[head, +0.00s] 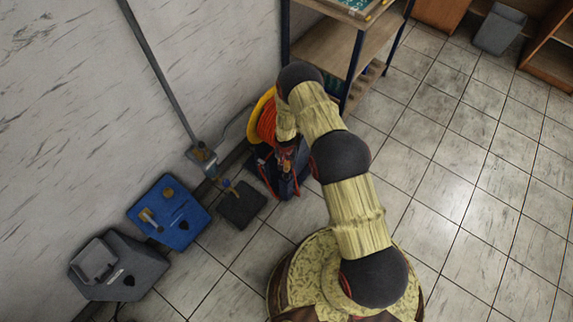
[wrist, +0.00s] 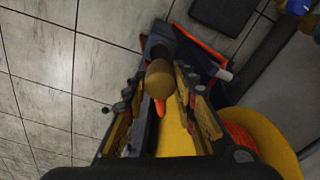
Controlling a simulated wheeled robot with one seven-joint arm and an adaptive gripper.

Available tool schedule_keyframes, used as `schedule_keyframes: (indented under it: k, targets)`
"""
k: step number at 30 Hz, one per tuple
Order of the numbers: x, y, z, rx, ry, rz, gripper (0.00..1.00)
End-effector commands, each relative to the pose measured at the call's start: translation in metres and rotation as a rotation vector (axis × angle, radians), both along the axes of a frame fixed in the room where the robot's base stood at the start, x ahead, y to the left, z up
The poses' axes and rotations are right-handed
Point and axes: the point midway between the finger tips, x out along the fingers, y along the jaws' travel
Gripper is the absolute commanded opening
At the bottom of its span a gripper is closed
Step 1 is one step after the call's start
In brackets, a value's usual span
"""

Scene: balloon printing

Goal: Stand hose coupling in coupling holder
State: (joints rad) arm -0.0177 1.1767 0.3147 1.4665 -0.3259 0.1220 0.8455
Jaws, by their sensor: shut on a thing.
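My gripper (head: 287,152) points down beside the orange hose reel in the head view. In the wrist view my gripper (wrist: 160,108) has its fingers closed on a brown, rounded piece with an orange tip, which looks like the hose coupling (wrist: 159,78). Just beyond the coupling is a dark upright part (wrist: 158,40) on a dark blue, red-edged unit. It may be the coupling holder, but I cannot tell for sure, nor whether the coupling touches it. In the head view my gripper hides most of the coupling.
The dark blue unit (head: 290,186) stands by the wall with the orange hose reel (head: 265,122). A black mat (head: 242,206), a blue box (head: 168,214) and a grey box (head: 120,270) lie to the left. A shelf (head: 335,48) stands behind. The tiled floor at right is clear.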

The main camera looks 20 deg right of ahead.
Motion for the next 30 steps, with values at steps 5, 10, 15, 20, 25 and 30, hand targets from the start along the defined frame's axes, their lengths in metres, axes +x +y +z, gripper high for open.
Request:
schedule_keyframes:
  k: [5,10,15,20,25,30]
  targets:
    - [-0.001,0.0,-0.018,0.0,0.001,0.0,0.0]
    - [0.0,0.0,-0.033,0.0,0.0,0.001,0.0]
    - [0.001,0.0,-0.048,0.0,-0.001,0.0,0.0]
    - [0.0,0.0,-0.054,0.0,0.0,0.0,0.0]
    - [0.0,0.0,-0.054,0.0,0.0,-0.001,0.0]
    - [0.0,0.0,-0.054,0.0,0.0,-0.001,0.0]
